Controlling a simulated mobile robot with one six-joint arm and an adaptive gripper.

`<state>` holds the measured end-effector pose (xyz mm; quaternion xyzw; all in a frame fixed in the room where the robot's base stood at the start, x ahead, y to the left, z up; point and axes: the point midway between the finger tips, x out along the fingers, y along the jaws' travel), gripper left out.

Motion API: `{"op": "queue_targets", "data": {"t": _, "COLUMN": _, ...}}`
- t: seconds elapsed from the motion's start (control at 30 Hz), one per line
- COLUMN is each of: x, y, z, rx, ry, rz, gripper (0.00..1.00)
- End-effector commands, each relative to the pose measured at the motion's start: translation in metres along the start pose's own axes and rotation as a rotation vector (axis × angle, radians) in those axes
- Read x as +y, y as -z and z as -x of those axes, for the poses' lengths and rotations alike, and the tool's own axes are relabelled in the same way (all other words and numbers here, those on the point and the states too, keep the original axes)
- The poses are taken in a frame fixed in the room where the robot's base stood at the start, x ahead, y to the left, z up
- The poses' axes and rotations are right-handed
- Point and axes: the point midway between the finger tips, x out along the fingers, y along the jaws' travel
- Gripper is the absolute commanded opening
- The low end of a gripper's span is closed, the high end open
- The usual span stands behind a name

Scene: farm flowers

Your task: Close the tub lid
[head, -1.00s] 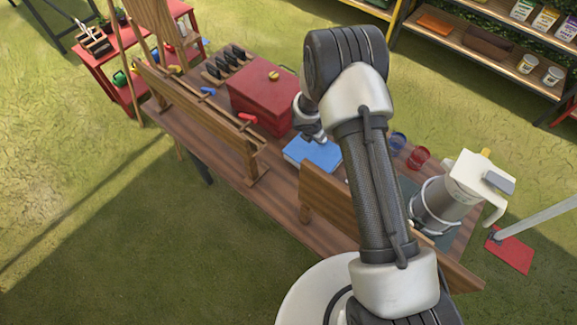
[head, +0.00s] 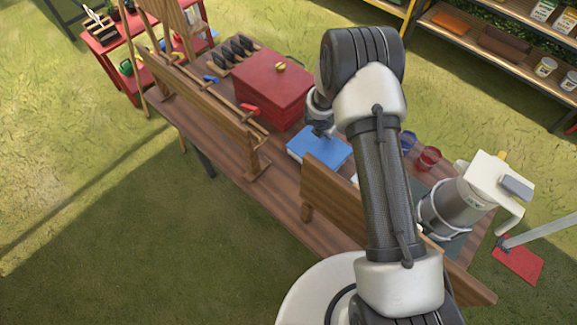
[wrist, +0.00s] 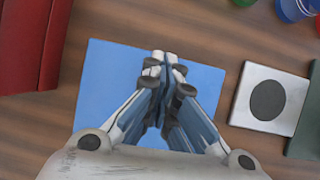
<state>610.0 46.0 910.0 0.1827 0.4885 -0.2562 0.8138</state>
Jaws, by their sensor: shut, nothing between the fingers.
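A flat blue rectangular lid-like piece (head: 316,148) lies level on the wooden table, in front of the red box. It fills the middle of the wrist view (wrist: 105,85). I cannot tell whether it is the tub lid, as any tub walls below it are hidden. My gripper (wrist: 163,62) is shut and empty over the blue piece, fingertips together near its far edge. In the head view my gripper (head: 324,133) is at its far side, partly hidden. I cannot tell whether the fingertips touch it.
A red lidded box (head: 270,92) with a yellow knob stands behind the blue piece. A wooden rail (head: 205,105) runs at left, a wooden board (head: 340,197) in front. Blue (head: 407,140) and red (head: 428,158) cups stand at right. A white square with a dark disc (wrist: 268,98) lies right.

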Motion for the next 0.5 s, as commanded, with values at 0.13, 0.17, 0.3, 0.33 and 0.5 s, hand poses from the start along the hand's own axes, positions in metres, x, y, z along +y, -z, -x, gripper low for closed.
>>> {"op": "queue_targets", "data": {"t": 0.13, "x": -0.002, "y": 0.001, "z": -0.001, "rx": 0.001, "ry": 0.003, "rz": 0.0, "gripper": 0.0}}
{"op": "queue_targets", "data": {"t": 0.17, "x": -0.002, "y": 0.001, "z": -0.001, "rx": 0.002, "ry": 0.004, "rz": 0.0, "gripper": 0.0}}
{"op": "queue_targets", "data": {"t": 0.3, "x": -0.002, "y": 0.001, "z": -0.001, "rx": 0.002, "ry": 0.004, "rz": 0.0, "gripper": 0.0}}
{"op": "queue_targets", "data": {"t": 0.33, "x": -0.002, "y": 0.001, "z": -0.001, "rx": 0.002, "ry": 0.004, "rz": 0.0, "gripper": 0.0}}
{"op": "queue_targets", "data": {"t": 0.5, "x": -0.001, "y": 0.0, "z": 0.017, "rx": 0.0, "ry": 0.001, "rz": 0.0, "gripper": 0.0}}
